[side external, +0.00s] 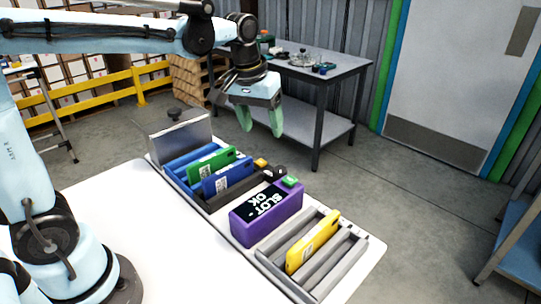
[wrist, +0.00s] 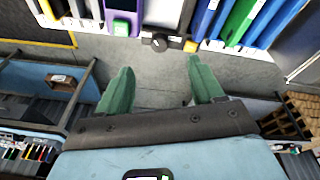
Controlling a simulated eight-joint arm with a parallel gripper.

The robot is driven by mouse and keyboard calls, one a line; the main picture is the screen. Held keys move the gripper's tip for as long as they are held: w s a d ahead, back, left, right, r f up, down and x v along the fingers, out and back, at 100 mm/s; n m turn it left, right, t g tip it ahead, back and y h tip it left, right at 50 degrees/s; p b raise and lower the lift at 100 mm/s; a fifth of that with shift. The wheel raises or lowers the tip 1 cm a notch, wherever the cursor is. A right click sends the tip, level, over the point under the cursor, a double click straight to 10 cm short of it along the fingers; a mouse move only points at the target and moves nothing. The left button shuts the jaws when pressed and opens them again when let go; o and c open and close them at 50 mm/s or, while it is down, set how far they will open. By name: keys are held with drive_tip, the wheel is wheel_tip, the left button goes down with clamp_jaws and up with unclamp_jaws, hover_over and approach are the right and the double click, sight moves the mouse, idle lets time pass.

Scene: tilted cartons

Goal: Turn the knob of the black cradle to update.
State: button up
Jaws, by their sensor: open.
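The black cradle (side external: 232,192) lies across the bench between the blue rack and a purple box. Its round dark knob (side external: 280,171) is at the far end, near an orange block (side external: 261,163). In the wrist view the knob (wrist: 158,43) shows near the top middle, with a pale mark on its face. My gripper (side external: 261,122) is open and empty, with two green fingers pointing down, above and apart from the knob. In the wrist view the fingers (wrist: 160,70) are spread wide with nothing between them. The purple box (side external: 266,217) has a display reading "SLOT-OK".
A blue rack (side external: 180,163) holds a green slab (side external: 211,164) and a blue slab (side external: 228,177), both tilted. A grey rack (side external: 335,271) holds a tilted yellow slab (side external: 313,242). The white bench top (side external: 150,235) is clear in front. A grey table (side external: 310,70) stands behind.

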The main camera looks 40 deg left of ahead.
drive_tip(key=n+g, duration=0.2)
hover_over(280, 170)
wheel_tip(280, 170, down, 2)
drive_tip(key=shift+g, duration=0.3)
wheel_tip(280, 170, down, 13)
drive_tip(key=c, duration=1.1)
drive_tip(key=shift+o, duration=0.2)
